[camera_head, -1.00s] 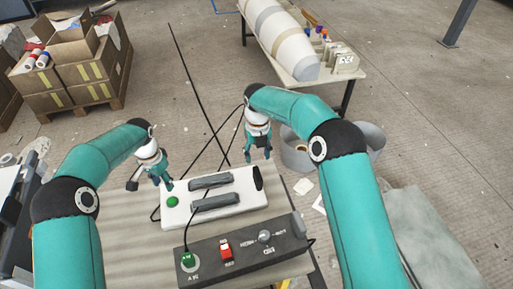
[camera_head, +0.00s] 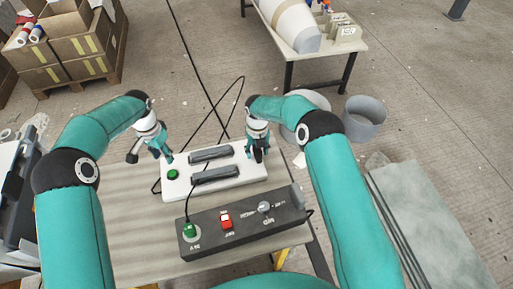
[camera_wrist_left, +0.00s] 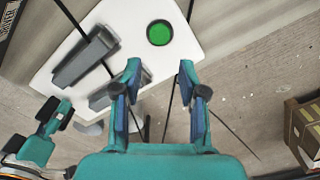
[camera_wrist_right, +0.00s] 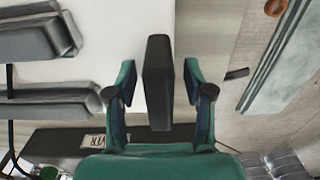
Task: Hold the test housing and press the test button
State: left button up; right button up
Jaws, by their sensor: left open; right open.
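The white test housing (camera_head: 184,189) lies on the table, with two grey bars on top. Its green button (camera_head: 173,174) is at the left end; it also shows in the left wrist view (camera_wrist_left: 159,33). A black upright grip (camera_wrist_right: 158,82) stands at the housing's right end. My right gripper (camera_head: 258,154) is open there; in the right wrist view its fingers stand on both sides of the grip, with gaps visible. My left gripper (camera_head: 159,156) is open and empty, beside the button; in the left wrist view the button lies beyond its fingertips.
A dark control box (camera_head: 245,228) with a green knob, a red switch and a dial sits in front of the housing. Black cables run behind and beside the housing. Grey buckets (camera_head: 364,122) stand on the floor beyond the table (camera_head: 140,215).

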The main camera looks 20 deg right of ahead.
jog(key=shift+c, duration=0.2)
grip_shut()
pick_arm(q)
grip_shut()
dwell(1.3)
